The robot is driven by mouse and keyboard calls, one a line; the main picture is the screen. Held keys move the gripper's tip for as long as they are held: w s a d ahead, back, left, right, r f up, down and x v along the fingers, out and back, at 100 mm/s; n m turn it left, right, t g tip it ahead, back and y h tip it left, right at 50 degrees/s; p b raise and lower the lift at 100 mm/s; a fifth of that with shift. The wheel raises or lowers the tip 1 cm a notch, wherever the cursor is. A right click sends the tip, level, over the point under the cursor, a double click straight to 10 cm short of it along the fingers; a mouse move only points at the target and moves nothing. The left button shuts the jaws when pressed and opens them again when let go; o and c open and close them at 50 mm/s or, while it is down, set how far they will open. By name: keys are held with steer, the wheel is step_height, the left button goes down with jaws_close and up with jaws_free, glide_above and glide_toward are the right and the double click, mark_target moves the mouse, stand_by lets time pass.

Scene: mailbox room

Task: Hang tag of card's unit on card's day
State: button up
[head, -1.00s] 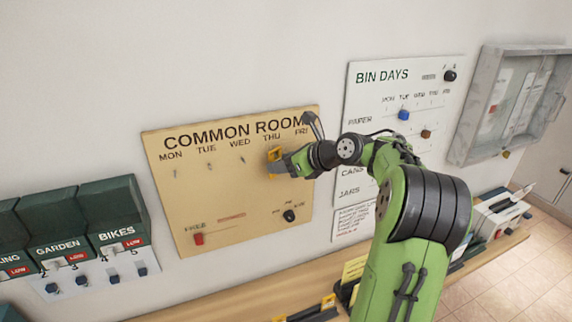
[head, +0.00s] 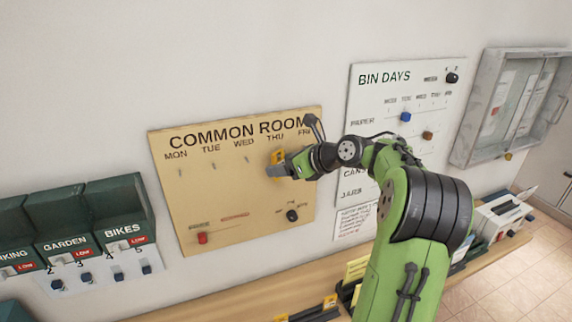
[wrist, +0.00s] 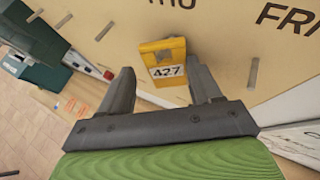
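A yellow tag (wrist: 165,62) marked 427 is at the common room board (head: 240,213), under the THU label. It also shows in the head view (head: 278,156). The peg behind it is hidden, so I cannot see how the tag is held up. My gripper (wrist: 162,80) is open, its two fingers apart, with the tag just beyond and between their tips. In the head view my gripper (head: 275,171) is close to the board, just below the tag. Bare pegs show under the other days, such as the FRI peg (wrist: 253,72). I cannot make out the card.
The bin days board (head: 375,95) and an open grey wall cabinet (head: 472,110) are to the right. Green boxes (head: 120,205) stand at left. A wooden ledge (head: 210,305) runs below, with a rack (head: 315,310) on it.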

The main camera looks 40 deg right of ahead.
steer(key=shift+d, duration=0.35)
steer(key=v, duration=1.5)
steer(key=shift+s+a, duration=0.2)
steer(key=shift+s, duration=0.15)
steer(key=shift+a+r, duration=0.1)
